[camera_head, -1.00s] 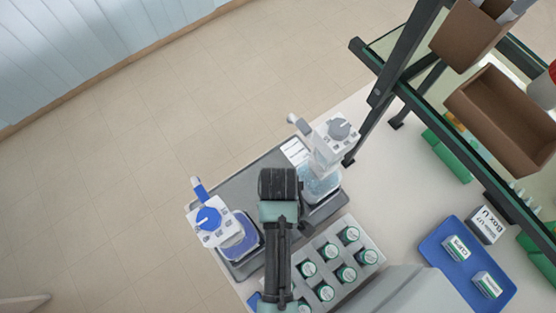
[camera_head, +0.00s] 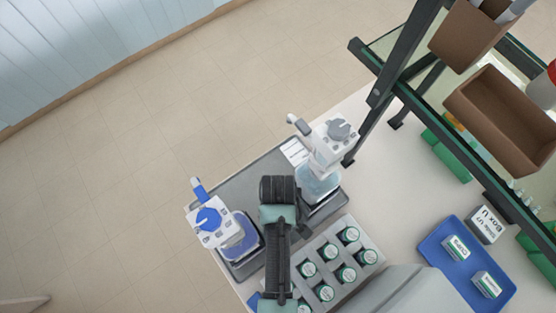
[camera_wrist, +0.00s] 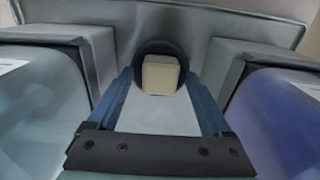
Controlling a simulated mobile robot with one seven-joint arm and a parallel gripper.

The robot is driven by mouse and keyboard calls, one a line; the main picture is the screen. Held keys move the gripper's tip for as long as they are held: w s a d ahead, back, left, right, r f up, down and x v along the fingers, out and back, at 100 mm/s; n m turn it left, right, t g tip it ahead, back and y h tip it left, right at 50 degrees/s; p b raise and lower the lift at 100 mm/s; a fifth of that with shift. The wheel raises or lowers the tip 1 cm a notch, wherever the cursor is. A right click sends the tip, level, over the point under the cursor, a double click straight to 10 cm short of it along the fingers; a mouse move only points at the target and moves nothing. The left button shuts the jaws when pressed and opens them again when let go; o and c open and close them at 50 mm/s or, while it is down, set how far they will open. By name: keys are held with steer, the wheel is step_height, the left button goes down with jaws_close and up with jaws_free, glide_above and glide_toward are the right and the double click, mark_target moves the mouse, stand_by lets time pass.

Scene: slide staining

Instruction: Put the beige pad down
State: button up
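The beige pad (camera_wrist: 161,76) is a small block in the middle of the wrist view, with dark surfaces close around it. My gripper (camera_wrist: 161,84) appears shut on it, with its two blue-grey fingers running up on either side. The contact itself is hard to see. In the head view my dark wrist (camera_head: 279,190) hangs over the grey tray (camera_head: 245,189), between the two staining bottles. It hides the pad and the fingertips there.
A blue-capped bottle (camera_head: 236,236) stands left of my wrist and a grey-capped bottle (camera_head: 318,178) right of it, both close. A rack (camera_head: 342,262) of several vials is in front. A blue tray (camera_head: 452,278) with small boxes lies right. A shelf frame (camera_head: 383,82) rises behind.

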step_height(320, 180, up, 13)
steer(key=shift+f, duration=0.2)
stand_by(0.5)
stand_by(0.4)
